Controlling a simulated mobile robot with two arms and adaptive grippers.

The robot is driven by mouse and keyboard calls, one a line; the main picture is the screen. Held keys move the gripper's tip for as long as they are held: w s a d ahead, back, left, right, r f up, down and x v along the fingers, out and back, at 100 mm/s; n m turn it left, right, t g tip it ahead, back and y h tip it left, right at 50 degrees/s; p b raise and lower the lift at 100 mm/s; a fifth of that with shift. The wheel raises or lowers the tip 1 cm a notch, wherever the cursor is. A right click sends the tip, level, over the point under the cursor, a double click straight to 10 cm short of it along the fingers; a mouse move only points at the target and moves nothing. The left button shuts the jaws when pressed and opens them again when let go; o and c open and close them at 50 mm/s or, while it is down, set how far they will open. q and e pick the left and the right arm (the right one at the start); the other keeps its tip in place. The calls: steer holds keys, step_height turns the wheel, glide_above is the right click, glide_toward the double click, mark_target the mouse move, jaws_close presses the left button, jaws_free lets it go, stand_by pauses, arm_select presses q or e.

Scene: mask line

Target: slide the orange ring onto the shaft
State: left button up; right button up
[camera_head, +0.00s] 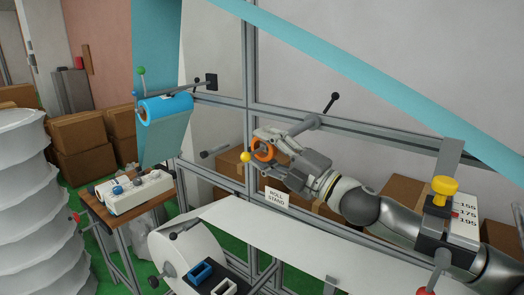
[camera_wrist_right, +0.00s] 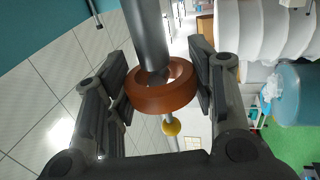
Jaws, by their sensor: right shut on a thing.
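The orange ring (camera_head: 263,150) is held between the fingertips of my right gripper (camera_head: 264,143), in the middle of the head view. In the right wrist view the ring (camera_wrist_right: 165,97) sits between the two dark fingers, its hole facing up the picture. A thick grey shaft (camera_wrist_right: 147,35) comes down from the top there, its end at the ring's hole. I cannot tell whether the end is inside the ring or just short of it. In the head view a grey shaft (camera_head: 300,126) sticks out from the frame rail toward the gripper, partly hidden by it. My left gripper is not in view.
A yellow ball knob (camera_head: 245,156) is close left of the ring. The metal frame (camera_head: 249,60) stands behind the gripper. A blue roll (camera_head: 165,107) hangs at left, and a white web (camera_head: 300,232) runs below. A wooden table (camera_head: 120,215) holds a control box.

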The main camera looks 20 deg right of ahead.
mark_target(303, 131)
steer(key=shift+w+d, duration=0.3)
steer(key=shift+d, duration=0.25)
steer(key=shift+w+d, duration=0.3)
steer(key=shift+d, duration=0.2)
steer(key=shift+w+d+p, duration=0.15)
steer(key=shift+w+d, duration=0.25)
steer(key=shift+d, duration=0.3)
steer(key=shift+w+d+p, duration=0.1)
steer(key=shift+w+d, duration=0.35)
steer(key=shift+d, duration=0.3)
steer(key=shift+w+d+p, duration=0.15)
steer(key=shift+w+d, duration=0.25)
steer(key=shift+d, duration=0.3)
steer(key=shift+d, duration=0.1)
steer(key=shift+w+d+p, duration=0.2)
steer(key=shift+w+d, duration=0.25)
steer(key=shift+d, duration=0.25)
steer(key=shift+w+d+p, duration=0.25)
steer(key=shift+w+d, duration=0.15)
steer(key=shift+d, duration=0.25)
steer(key=shift+w+d+p, duration=0.2)
steer(key=shift+w+d, duration=0.25)
steer(key=shift+d, duration=0.25)
steer(key=shift+d+r, duration=0.1)
steer(key=shift+w+d+p, duration=0.2)
steer(key=shift+w+d, duration=0.15)
steer(key=shift+d, duration=0.2)
steer(key=shift+w+d+p, duration=0.2)
steer(key=shift+w+d, duration=0.1)
steer(key=shift+d, duration=0.2)
